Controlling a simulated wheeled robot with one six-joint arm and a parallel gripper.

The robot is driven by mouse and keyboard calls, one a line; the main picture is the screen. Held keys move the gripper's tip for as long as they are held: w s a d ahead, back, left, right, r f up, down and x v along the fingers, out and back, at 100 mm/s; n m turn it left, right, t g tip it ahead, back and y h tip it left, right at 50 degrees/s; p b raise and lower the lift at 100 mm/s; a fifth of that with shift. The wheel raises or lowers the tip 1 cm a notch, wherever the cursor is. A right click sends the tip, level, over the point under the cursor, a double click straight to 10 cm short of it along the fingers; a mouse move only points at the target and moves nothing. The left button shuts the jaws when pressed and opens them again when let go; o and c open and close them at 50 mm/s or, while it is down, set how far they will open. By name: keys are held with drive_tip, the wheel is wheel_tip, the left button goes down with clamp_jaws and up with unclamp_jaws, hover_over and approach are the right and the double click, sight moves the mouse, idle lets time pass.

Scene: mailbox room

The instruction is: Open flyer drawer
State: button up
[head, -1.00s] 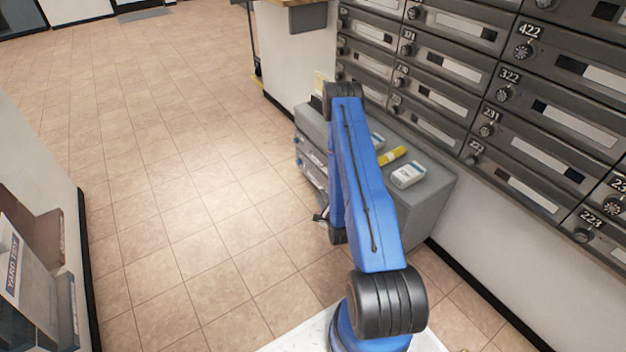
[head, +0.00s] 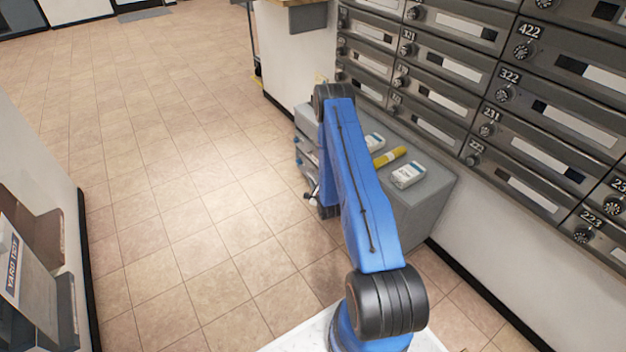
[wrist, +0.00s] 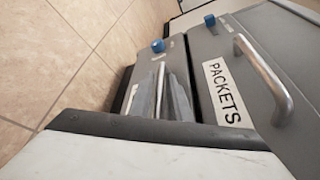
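The grey cabinet (head: 425,205) stands against the wall below the mailboxes, with drawer fronts on its left face (head: 306,152), partly hidden by my blue arm. In the wrist view a grey drawer front labelled PACKETS (wrist: 222,93) has a metal bar handle (wrist: 266,80). No label for a flyer drawer is readable. My gripper (head: 311,196) is small beside the cabinet's left face, mostly hidden by the arm.
A yellow roll (head: 390,157) and white boxes (head: 408,176) lie on the cabinet top. Mailboxes (head: 540,105) line the right wall. The tiled floor (head: 190,180) to the left is clear. A pale panel with a dark edge (wrist: 150,158) fills the bottom of the wrist view.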

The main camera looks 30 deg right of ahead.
drive_tip(key=shift+w, duration=0.2)
clamp_jaws()
drive_tip(key=a, duration=2)
drive_tip(key=shift+s+a, duration=0.25)
drive_tip(key=shift+s, duration=0.15)
unclamp_jaws()
